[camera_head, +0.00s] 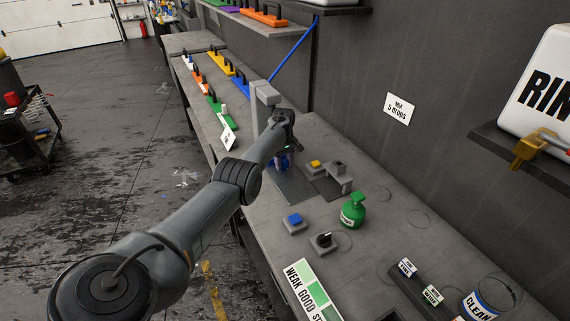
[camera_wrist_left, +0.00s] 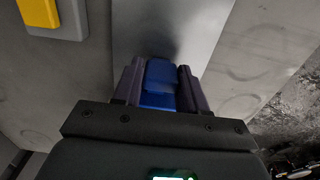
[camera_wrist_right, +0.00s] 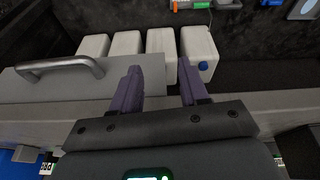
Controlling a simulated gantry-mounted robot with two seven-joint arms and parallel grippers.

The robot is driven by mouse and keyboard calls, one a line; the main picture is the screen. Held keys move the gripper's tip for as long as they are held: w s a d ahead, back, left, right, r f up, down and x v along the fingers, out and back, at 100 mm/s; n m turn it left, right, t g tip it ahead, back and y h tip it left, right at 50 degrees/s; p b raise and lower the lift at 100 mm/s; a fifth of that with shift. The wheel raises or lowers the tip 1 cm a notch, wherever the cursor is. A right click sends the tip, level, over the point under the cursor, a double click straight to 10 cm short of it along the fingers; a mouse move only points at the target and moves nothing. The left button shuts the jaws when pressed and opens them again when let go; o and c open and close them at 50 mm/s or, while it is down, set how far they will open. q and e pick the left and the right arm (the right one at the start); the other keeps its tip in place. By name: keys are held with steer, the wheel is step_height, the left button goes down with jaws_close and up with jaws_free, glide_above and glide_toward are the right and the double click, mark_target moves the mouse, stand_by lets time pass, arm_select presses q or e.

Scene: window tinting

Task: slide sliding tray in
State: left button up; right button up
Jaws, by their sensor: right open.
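A flat grey plate (camera_head: 296,188), which looks like the sliding tray, lies on the bench at the foot of a grey upright stand (camera_head: 262,97). In the left wrist view a smooth grey plate (camera_wrist_left: 205,22) runs under my fingers. My left gripper (camera_wrist_left: 162,85) points down over it, with a blue piece (camera_wrist_left: 160,75) between its fingers, which look closed on both its sides. In the head view my left arm hides much of this piece and the stand's base. My right gripper (camera_wrist_right: 158,88) is open and empty; it is not in the head view.
A button with a yellow top (camera_head: 315,164), a blue-topped button (camera_head: 294,220), a black knob (camera_head: 324,240) and a green bottle (camera_head: 353,211) stand on the bench. The right wrist view shows a metal handle (camera_wrist_right: 58,65) and several white jugs (camera_wrist_right: 160,42).

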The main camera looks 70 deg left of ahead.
arm_select(q)
steer(key=shift+o, duration=1.2)
steer(key=shift+s+a, duration=0.1)
steer(key=shift+a, duration=0.05)
steer(key=shift+o, duration=0.5)
steer(key=shift+a, duration=0.15)
arm_select(e)
steer(key=shift+a, duration=0.3)
arm_select(q)
steer(key=shift+r, duration=0.3)
step_height(320, 180, up, 10)
steer(key=p, duration=0.3)
steer(key=shift+r, duration=0.15)
arm_select(e)
step_height(320, 180, up, 3)
steer(key=shift+d+f, duration=0.1)
steer(key=shift+d, duration=0.05)
